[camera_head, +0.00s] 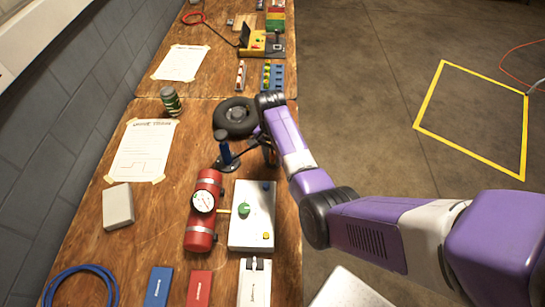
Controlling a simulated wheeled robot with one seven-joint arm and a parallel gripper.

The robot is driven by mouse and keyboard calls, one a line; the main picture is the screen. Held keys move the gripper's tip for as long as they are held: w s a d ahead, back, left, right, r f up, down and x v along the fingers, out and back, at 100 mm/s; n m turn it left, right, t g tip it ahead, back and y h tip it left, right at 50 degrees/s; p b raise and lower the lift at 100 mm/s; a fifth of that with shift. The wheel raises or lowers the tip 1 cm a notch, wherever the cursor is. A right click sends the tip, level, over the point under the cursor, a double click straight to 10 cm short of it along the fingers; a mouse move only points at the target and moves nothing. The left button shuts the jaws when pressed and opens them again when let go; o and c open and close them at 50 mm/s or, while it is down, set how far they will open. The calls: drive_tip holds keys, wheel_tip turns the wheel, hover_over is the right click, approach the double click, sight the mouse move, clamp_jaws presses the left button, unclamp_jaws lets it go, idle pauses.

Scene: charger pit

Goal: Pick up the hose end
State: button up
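A small blue-handled pump (224,150) stands upright on a dark base, left of my gripper. A thin dark line that may be its hose (244,152) runs from it toward my gripper; I cannot make out the hose end. My gripper (268,155) points down near the table's right edge, between the pump and the white control box. My own arm partly covers it, and its fingers are too small and dark to tell open from shut or whether they hold anything. A black tyre (234,117) lies just behind the pump.
A red tank with a gauge (203,205) and a white control box (253,215) stand in front. A can (171,102) and taped paper (142,150) are left. A blue coil (80,287) lies front left. Open floor lies right, with a yellow square (470,146).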

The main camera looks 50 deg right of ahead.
sight(272, 153)
clamp_jaws()
wheel_tip(272, 153, up, 20)
drive_tip(key=p, duration=0.4)
drive_tip(key=shift+p, duration=0.35)
